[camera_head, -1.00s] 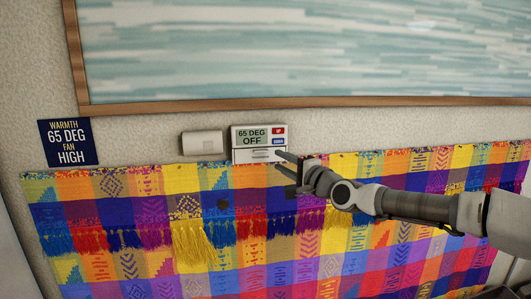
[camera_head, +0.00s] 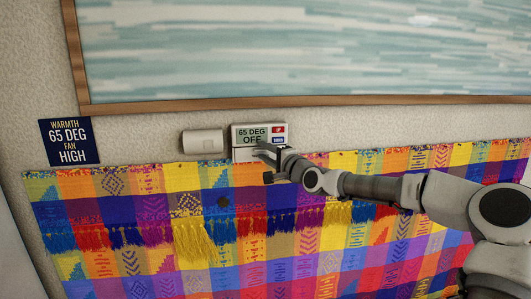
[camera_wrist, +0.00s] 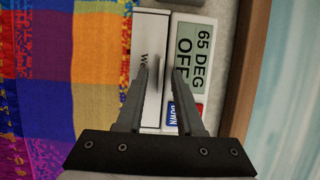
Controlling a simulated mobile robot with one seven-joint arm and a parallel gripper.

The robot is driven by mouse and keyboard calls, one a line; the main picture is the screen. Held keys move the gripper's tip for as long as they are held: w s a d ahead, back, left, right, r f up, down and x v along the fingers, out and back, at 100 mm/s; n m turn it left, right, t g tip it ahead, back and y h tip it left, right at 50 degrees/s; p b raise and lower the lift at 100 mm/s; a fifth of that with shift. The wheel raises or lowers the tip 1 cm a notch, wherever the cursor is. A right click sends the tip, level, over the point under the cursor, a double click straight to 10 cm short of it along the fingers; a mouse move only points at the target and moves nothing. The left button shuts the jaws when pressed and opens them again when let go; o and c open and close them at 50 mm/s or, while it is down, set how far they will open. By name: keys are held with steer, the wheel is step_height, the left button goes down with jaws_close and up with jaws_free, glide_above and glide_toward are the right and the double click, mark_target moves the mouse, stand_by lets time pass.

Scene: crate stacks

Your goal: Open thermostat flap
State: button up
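The thermostat (camera_head: 248,133) is a small white box on the wall, with a display reading "65 DEG OFF" and red and blue buttons. Its white flap (camera_head: 241,156) is the panel under the display and looks closed; my gripper hides its right part. The wrist view shows the flap (camera_wrist: 153,40) turned sideways, with partly hidden lettering, beside the display (camera_wrist: 191,50). My gripper (camera_head: 264,162) is in front of the flap. In the wrist view its two fingers (camera_wrist: 159,70) are apart, one over the flap, one over the display's edge. I cannot tell whether they touch.
A white box (camera_head: 203,142) is on the wall left of the thermostat. A dark blue sign (camera_head: 68,141) reads "WARMTH 65 DEG FAN HIGH". A framed picture (camera_head: 300,101) hangs above. A colourful woven cloth (camera_head: 120,210) spreads just below the thermostat.

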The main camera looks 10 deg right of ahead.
jaws_close()
steer(key=shift+f+b, duration=0.15)
steer(key=shift+b, duration=0.2)
